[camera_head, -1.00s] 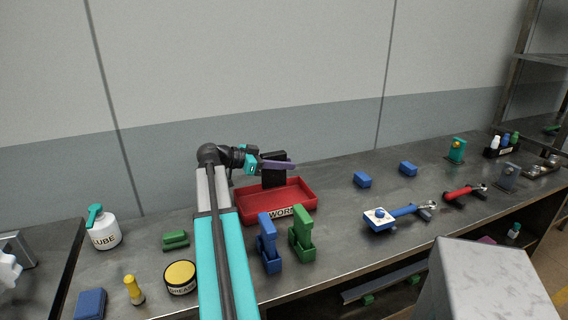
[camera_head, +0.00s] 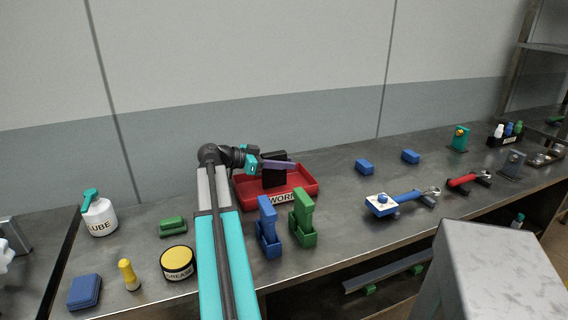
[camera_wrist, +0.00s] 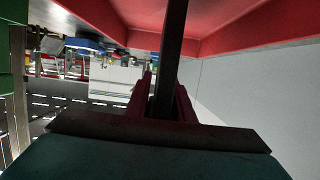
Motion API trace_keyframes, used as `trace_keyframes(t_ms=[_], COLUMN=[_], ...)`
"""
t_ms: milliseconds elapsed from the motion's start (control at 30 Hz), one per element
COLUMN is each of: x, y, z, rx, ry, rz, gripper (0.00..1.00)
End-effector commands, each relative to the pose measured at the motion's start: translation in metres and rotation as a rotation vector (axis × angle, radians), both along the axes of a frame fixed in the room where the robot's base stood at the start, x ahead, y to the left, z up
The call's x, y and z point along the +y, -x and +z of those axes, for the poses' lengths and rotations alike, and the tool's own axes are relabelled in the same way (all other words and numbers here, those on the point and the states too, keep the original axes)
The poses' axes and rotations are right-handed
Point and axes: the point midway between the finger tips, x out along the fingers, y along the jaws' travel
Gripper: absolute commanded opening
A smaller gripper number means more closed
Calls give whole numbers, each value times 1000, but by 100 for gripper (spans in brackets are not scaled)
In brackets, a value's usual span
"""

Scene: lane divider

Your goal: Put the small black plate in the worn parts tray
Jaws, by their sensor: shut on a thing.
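The small black plate (camera_head: 269,178) is held upright by my gripper (camera_head: 278,165), over the red worn parts tray (camera_head: 300,196) in the head view. The tray has a label reading "WORN" on its front wall. In the wrist view the black plate (camera_wrist: 172,50) stands edge-on between my fingers (camera_wrist: 160,100), with the red tray walls (camera_wrist: 235,38) around it. My gripper is shut on the plate. The plate's lower edge appears to be inside the tray; I cannot tell whether it touches the floor of the tray.
Blue (camera_head: 267,230) and green (camera_head: 303,220) upright holders stand just in front of the tray. A lube bottle (camera_head: 99,215), a grease tin (camera_head: 178,263) and a yellow-handled tool (camera_head: 129,275) are at the left.

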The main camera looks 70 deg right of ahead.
Motion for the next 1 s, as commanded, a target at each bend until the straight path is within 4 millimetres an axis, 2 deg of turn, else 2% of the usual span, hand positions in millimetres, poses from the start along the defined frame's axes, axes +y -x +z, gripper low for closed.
trace_keyframes(t_ms=[300, 333, 467, 800, 1000], x=[0, 0, 0, 1, 7], y=[0, 0, 0, -1, -9], z=[0, 0, 0, -1, 2], rx=[1, 1, 1, 0, -1], ry=[1, 1, 1, 0, 1], rz=[0, 0, 0, 0, 1], gripper=[0, 23, 44, 44, 44])
